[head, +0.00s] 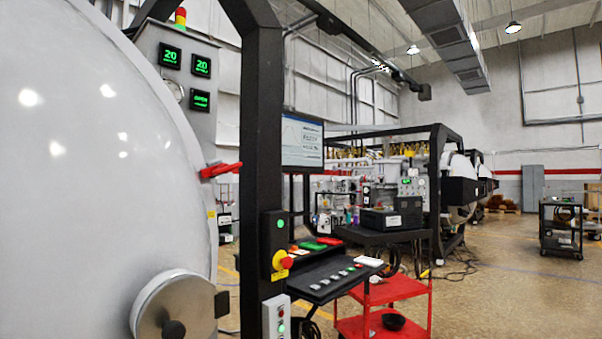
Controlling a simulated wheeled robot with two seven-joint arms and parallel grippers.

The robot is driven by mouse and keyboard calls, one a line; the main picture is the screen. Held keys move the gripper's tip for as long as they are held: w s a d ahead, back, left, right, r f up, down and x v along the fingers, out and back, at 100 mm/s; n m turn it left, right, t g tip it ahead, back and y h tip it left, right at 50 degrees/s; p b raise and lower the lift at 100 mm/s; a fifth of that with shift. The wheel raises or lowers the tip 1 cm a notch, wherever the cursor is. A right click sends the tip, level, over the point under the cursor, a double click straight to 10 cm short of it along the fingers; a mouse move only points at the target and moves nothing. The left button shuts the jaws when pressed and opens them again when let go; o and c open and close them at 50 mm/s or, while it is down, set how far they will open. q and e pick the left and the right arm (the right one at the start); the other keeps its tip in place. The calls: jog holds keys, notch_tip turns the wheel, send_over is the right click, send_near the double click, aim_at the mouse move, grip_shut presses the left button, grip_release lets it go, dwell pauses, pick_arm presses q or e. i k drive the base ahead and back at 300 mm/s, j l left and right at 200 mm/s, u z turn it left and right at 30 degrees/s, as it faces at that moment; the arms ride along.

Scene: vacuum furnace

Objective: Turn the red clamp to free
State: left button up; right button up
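The red clamp (220,170) is at the right rim of the large white furnace door (110,150), in the left half of the head view. Its red handle points right, tilted slightly up, and its inner end meets the door's edge. A round metal flange (175,308) sits low on the door. Neither of my grippers shows in the head view, so nothing is seen touching the clamp.
A black frame post (262,150) stands just right of the clamp, carrying a yellow box with a red emergency button (282,262). A sloped button panel (330,278) and a red cart (382,322) stand further right.

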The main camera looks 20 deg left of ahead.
aim_at(222, 170)
jog(key=i+l+u, duration=0.1)
jog(key=i, duration=0.35)
jog(key=i+l+u, duration=0.15)
jog(key=i, duration=0.3)
jog(key=i+l+u, duration=0.1)
jog(key=i, duration=0.3)
jog(key=i+l+u, duration=0.1)
jog(key=u, duration=0.35)
jog(key=i+l+u, duration=0.2)
jog(key=u, duration=0.2)
jog(key=i+l+u, duration=0.25)
jog(key=u, duration=0.2)
jog(key=i+l+u, duration=0.1)
jog(key=l+u, duration=0.3)
jog(key=i+l+u, duration=0.1)
jog(key=u, duration=0.35)
jog(key=l, duration=0.1)
